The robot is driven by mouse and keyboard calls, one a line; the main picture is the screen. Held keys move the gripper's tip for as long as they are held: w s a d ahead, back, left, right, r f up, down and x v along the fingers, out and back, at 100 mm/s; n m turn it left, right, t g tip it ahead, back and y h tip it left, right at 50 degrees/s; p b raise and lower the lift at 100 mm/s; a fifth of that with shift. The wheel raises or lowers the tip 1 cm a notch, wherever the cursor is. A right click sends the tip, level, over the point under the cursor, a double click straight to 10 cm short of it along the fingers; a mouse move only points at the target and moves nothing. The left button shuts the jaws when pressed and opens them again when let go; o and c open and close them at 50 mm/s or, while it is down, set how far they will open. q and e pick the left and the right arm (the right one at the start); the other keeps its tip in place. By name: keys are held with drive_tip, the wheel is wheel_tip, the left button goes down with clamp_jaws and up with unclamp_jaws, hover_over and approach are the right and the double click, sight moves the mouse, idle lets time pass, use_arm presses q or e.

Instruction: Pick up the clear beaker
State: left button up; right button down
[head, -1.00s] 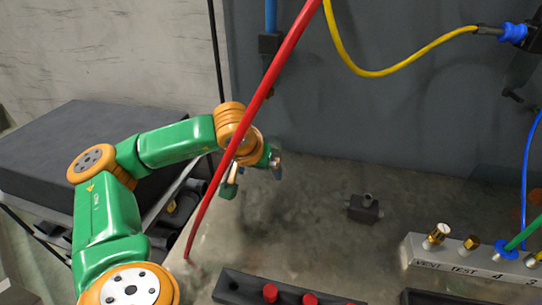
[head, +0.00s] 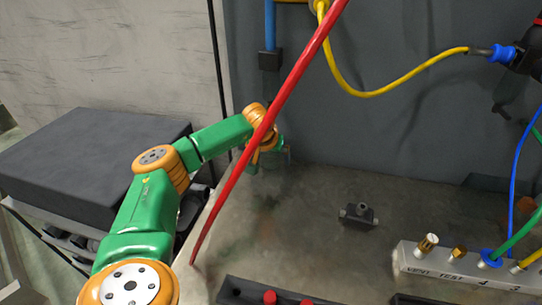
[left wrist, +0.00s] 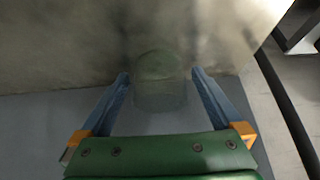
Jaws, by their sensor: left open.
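The clear beaker (left wrist: 160,88) shows faintly in the left wrist view as a see-through cylinder, between my two blue fingers. My left gripper (left wrist: 160,76) is open, with a finger on either side of the beaker and small gaps showing. In the head view my left gripper (head: 268,160) is at the far left of the bench, near the back wall, partly behind the red cable. I cannot clearly make out the beaker there. My right gripper is not in view.
A red cable (head: 262,130) slants across in front of my left arm. A small dark block (head: 358,215) sits mid-bench. A labelled manifold (head: 440,268) with fittings stands at the right. A dark tray with red knobs (head: 240,292) lies in front. The bench between is clear.

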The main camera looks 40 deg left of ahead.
use_arm(q)
drive_tip(key=shift+r, duration=0.1)
drive_tip(key=c, duration=1.5)
